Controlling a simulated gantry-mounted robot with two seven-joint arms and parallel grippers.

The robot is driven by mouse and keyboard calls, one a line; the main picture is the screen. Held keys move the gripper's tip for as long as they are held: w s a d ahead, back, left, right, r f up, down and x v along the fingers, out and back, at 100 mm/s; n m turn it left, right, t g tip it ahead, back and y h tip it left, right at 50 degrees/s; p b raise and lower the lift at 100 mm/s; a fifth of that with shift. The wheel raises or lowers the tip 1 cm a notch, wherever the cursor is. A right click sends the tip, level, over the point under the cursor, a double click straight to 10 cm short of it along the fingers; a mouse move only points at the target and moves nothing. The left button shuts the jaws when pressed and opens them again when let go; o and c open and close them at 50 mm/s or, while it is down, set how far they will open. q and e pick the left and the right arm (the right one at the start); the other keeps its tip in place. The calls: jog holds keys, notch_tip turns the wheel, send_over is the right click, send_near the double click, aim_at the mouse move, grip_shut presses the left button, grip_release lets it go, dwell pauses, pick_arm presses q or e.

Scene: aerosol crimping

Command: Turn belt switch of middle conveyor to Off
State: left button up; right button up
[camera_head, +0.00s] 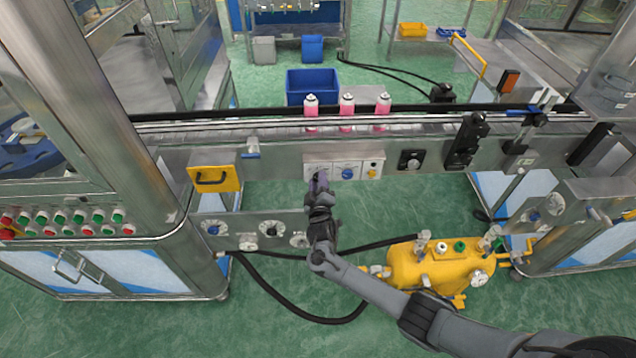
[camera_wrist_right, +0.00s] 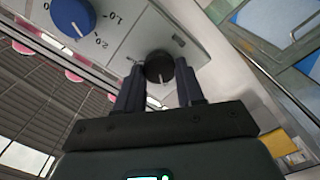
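The middle conveyor's control panel (camera_head: 345,164) is on the front side of the belt frame. In the right wrist view, a round black knob (camera_wrist_right: 159,66) with a pale pointer line sits on the grey panel plate (camera_wrist_right: 205,45). My right gripper (camera_head: 318,178) is in front of the panel's left part and hides that knob in the head view. In the wrist view, its two dark fingers (camera_wrist_right: 158,80) stand on either side of the knob, with gaps visible; the gripper is open. The switch lettering is unreadable. My left gripper is not in view.
A blue dial (camera_head: 347,173) sits just right of the gripper, and also shows in the wrist view (camera_wrist_right: 72,17). Pink-and-white cans (camera_head: 347,111) stand on the belt. A yellow tank (camera_head: 430,268) and a lower dial panel (camera_head: 240,231) are below.

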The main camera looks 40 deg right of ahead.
jog(key=o, duration=0.4)
jog(key=shift+s+a, duration=0.1)
jog(key=p+v, duration=0.2)
jog(key=v, duration=0.8)
jog(key=shift+s+a+p, duration=0.2)
jog(key=shift+p, duration=0.1)
